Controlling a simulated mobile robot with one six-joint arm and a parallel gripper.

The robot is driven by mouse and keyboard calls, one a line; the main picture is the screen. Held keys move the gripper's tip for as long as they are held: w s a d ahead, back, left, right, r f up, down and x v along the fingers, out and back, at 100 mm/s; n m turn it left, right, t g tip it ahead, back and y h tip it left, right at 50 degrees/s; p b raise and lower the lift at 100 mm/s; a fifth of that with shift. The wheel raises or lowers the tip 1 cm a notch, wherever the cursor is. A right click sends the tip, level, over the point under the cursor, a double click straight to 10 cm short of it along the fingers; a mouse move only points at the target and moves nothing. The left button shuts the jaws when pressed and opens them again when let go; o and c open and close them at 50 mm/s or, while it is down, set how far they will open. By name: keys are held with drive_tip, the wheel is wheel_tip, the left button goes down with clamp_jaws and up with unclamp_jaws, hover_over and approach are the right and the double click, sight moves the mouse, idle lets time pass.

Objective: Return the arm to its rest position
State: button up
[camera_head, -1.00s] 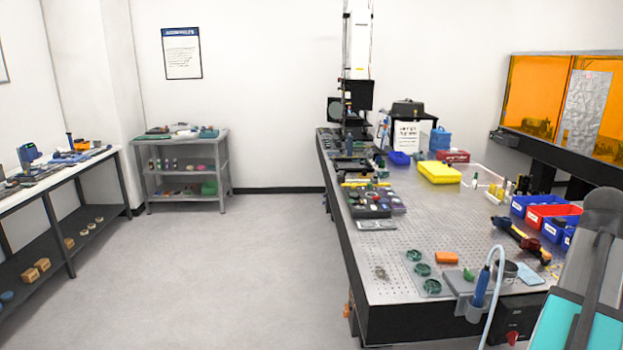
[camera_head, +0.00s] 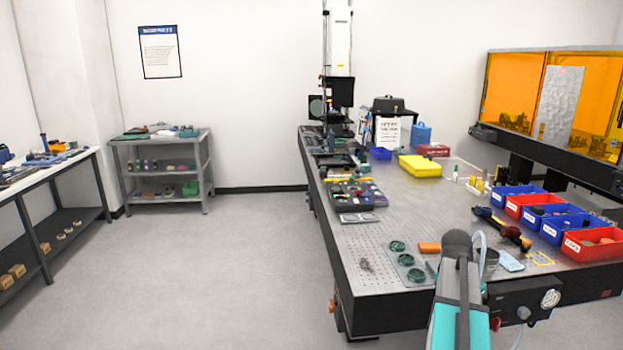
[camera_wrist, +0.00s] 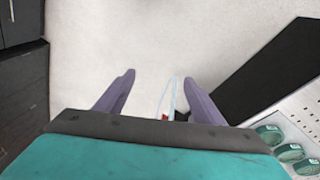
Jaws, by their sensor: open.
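My gripper shows in the wrist view (camera_wrist: 158,80), its two purple-grey fingers spread apart with nothing between them. Below them in the wrist view lie the pale floor and a thin light-blue hose (camera_wrist: 174,95). In the head view my teal and grey arm stands at the lower right, in front of the near edge of the perforated optical table (camera_head: 385,235). My fingers cannot be made out in the head view.
Red and blue bins (camera_head: 592,243) line the right side. A grey shelf (camera_head: 160,170) stands at the back left. The floor (camera_head: 210,270) left of the table is clear.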

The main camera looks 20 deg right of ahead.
drive_tip(key=w+a+f+n+g+y+b, duration=0.1)
drive_tip(key=a+f+n+b, duration=0.15)
drive_tip(key=a+f, duration=1.2)
drive_tip(key=w+a+f+n+g+b, duration=0.15)
drive_tip(key=a+f+n, duration=0.25)
drive_tip(key=a+f, duration=1.05)
drive_tip(key=s+a+f+n+g+y+b, duration=0.1)
drive_tip(key=s+a+f+n+b, duration=0.1)
drive_tip(key=s+a+f+n, duration=0.7)
drive_tip(key=shift+s+a+f+n+g, duration=0.35)
drive_tip(key=shift+s+a+f, duration=4.35)
drive_tip(key=shift+f, duration=1.5)
